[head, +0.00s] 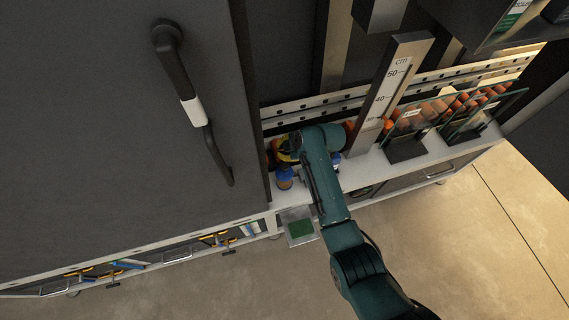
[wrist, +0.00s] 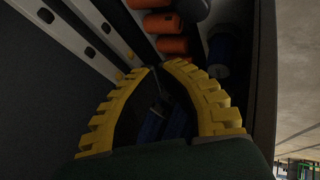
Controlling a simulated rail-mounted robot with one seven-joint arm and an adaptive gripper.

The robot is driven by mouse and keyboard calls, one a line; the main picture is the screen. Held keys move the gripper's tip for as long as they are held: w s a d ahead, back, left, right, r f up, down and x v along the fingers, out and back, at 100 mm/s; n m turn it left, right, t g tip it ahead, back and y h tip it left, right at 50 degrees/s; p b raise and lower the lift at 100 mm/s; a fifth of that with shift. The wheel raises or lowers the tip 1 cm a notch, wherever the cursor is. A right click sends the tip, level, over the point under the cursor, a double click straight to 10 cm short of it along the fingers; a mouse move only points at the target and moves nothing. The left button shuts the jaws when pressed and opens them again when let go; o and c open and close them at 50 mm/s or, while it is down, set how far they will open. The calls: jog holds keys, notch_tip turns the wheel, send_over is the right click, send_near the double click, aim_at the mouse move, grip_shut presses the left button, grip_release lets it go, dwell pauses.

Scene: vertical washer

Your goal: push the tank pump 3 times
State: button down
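My gripper (wrist: 158,67) has two yellow ribbed fingers. In the wrist view they arch inward and their tips come together with almost no gap. Dark blue shapes (wrist: 165,120) show in the space between the fingers, and I cannot tell that anything is gripped. In the head view my gripper (head: 285,152) is mostly hidden by my wrist and sits over the shelf, beside the large dark cabinet. A bottle with a blue top (head: 285,177) stands on the shelf just below it. I cannot clearly make out the tank pump in either view.
Orange cylinders (wrist: 172,46) and a dark blue one (wrist: 222,50) are close beyond my fingers. A metal post with a centimetre scale (head: 388,88) rises right of my wrist. Glass-sided bins of orange items (head: 420,118) stand farther right. The dark cabinet (head: 100,120) blocks the left.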

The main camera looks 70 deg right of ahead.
jog(key=shift+a, duration=0.15)
jog(key=shift+t, duration=0.9)
notch_tip(320, 180, up, 4)
jog(key=b, duration=1.3)
jog(key=shift+s, duration=0.15)
jog(key=b, duration=0.7)
send_over(283, 163)
notch_tip(283, 163, down, 7)
jog(key=shift+f, duration=0.9)
